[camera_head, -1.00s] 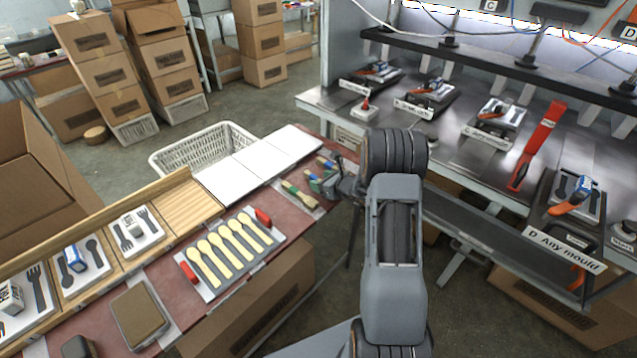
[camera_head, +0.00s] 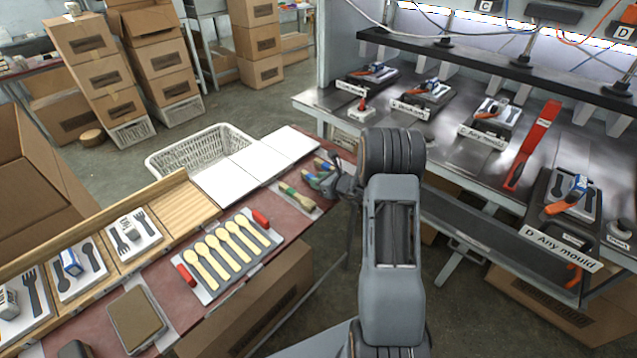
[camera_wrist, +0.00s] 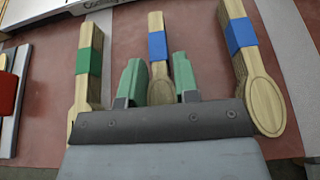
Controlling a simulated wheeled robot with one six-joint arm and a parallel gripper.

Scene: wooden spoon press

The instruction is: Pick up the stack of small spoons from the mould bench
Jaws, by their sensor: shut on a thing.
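In the wrist view a stack of small wooden spoons with a blue band (camera_wrist: 157,45) stands between the two green finger pads of my gripper (camera_wrist: 157,72), which is shut on it. A larger spoon stack with a green band (camera_wrist: 88,65) lies to its left, and a larger one with a blue band (camera_wrist: 243,50) to its right, both apart from the fingers. In the head view my gripper (camera_head: 338,184) is at the right end of the red-topped bench (camera_head: 180,262), by the banded stacks. I cannot tell if the held stack touches the bench.
A grey plate with a row of loose spoons (camera_head: 228,245) and red end clamps lies left on the bench. White boards (camera_head: 255,163) and a white basket (camera_head: 190,150) are behind. A metal press bench with moulds (camera_head: 450,140) stands to the right.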

